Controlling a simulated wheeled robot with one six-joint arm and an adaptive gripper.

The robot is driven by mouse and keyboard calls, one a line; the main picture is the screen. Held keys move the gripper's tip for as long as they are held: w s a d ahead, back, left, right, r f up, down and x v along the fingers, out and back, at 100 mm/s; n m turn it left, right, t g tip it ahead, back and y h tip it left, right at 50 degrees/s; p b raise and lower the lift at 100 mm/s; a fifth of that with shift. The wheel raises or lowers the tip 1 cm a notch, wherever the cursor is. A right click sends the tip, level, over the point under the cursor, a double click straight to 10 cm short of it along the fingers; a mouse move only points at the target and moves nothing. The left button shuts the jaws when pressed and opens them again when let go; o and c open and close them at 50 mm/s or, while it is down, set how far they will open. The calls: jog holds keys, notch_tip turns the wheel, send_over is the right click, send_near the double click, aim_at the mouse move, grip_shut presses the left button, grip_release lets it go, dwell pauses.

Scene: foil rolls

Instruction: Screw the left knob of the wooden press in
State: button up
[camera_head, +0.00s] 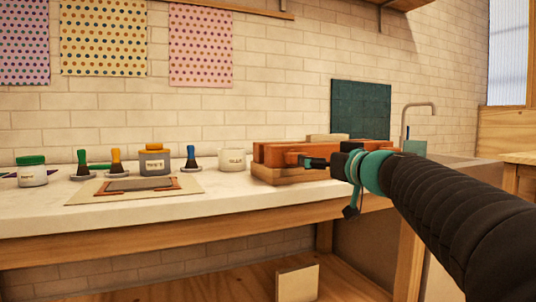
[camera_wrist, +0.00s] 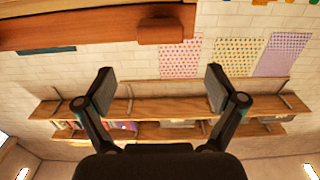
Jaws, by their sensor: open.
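The wooden press (camera_head: 270,174) lies on the white counter, with reddish-brown bars above a paler wooden base. Its left knob (camera_head: 293,158), an orange-brown piece, sticks out from the front near the left end. My gripper (camera_head: 311,162) is just to the right of and in front of this knob. In the upside-down wrist view the press (camera_wrist: 75,28) runs along the top, with the knob (camera_wrist: 166,31) at its end. My gripper (camera_wrist: 160,88) is open and empty there, fingers spread below the knob in the picture and apart from it. The right knob is hidden in the head view.
A white jar (camera_head: 232,159) stands close left of the press. A framed screen (camera_head: 138,187), a yellow-lidded jar (camera_head: 154,160) and several coloured-handled tools are further left. A sink tap (camera_head: 419,107) is behind my arm. The counter front left of my gripper is clear.

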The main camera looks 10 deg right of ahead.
aim_at(299, 153)
jog(key=p+x, duration=0.2)
jog(key=x, duration=0.8)
jog(key=shift+f, duration=0.1)
jog(key=shift+c, duration=0.3)
jog(key=c, duration=1.1)
